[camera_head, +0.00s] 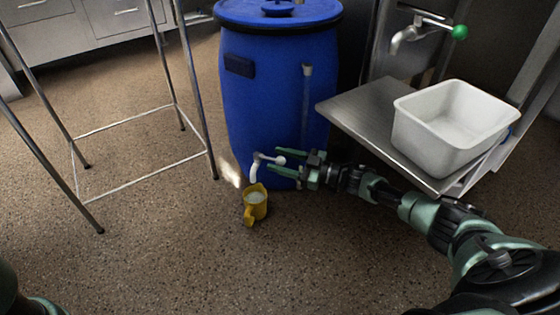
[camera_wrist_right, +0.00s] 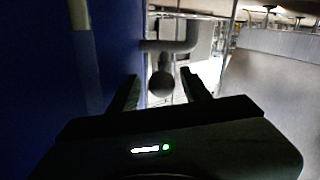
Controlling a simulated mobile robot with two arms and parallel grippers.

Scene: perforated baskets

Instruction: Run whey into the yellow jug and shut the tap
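The blue barrel (camera_head: 265,90) stands on the floor with a pale tap (camera_head: 262,160) low on its front. The yellow jug (camera_head: 249,213) stands upright on the floor below the tap's spout, its handle toward me. Pale whey shows inside it; I cannot tell whether a stream is falling. My right gripper (camera_head: 281,161) is open at the tap, its two fingers on either side of the knobbed lever end. In the right wrist view the round knob (camera_wrist_right: 161,84) sits between the open fingers (camera_wrist_right: 160,90), with gaps on both sides. My left gripper is out of view.
A steel shelf (camera_head: 350,115) with a white tub (camera_head: 440,150) is right of the barrel, above my right arm. A green-knobbed wall tap (camera_head: 430,30) is over it. A metal frame stand (camera_head: 205,130) is at left. The floor in front is clear.

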